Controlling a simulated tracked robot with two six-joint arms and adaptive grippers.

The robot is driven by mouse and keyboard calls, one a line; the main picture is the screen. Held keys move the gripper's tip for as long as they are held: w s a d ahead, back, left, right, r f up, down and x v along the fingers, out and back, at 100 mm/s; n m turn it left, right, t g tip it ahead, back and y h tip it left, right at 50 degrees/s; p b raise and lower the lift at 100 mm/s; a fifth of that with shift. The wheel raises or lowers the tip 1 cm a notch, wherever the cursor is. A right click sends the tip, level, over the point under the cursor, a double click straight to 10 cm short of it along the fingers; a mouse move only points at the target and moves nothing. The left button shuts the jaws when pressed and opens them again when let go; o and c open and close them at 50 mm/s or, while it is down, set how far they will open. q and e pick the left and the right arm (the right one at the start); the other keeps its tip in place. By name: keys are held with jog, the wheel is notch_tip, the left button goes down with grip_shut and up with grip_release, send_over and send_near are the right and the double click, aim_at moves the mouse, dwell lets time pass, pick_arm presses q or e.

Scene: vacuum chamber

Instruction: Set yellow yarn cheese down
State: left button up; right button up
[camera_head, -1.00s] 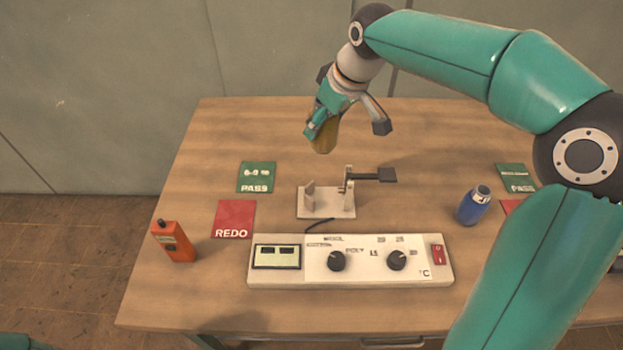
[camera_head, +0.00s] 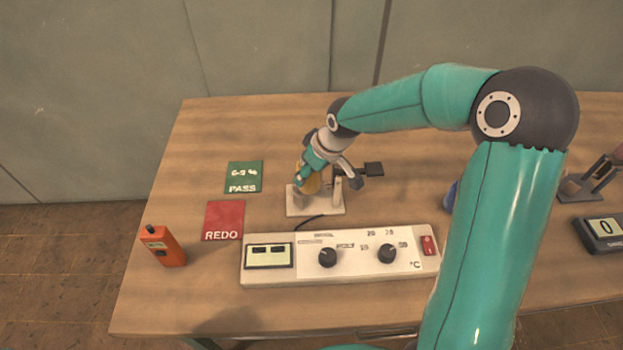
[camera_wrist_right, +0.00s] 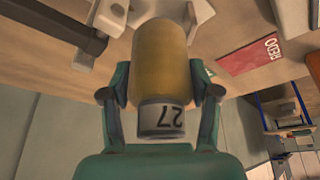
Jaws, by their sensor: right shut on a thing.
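The yellow yarn cheese (camera_head: 313,184) is between the fingers of my right gripper (camera_head: 312,183), just over the white-based holder (camera_head: 332,209). Whether its lower end touches the holder is hidden by the gripper. In the right wrist view the yarn cheese (camera_wrist_right: 162,58) is a yellow cylinder with a grey end marked 27. The right gripper's two fingers (camera_wrist_right: 162,85) are shut on its sides. My left gripper is not in view.
A control box (camera_head: 340,259) with knobs lies in front of the holder. The green PASS card (camera_head: 243,177), red REDO card (camera_head: 224,220) and orange handheld device (camera_head: 163,246) are to the left. A blue container (camera_head: 450,197) is partly behind my right arm.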

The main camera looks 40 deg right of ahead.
jog(key=shift+s+f, duration=0.1)
jog(key=shift+f, duration=1.75)
jog(key=o, duration=0.9)
jog(key=shift+f, duration=0.1)
jog(key=v, duration=1.2)
jog(key=shift+s, duration=0.1)
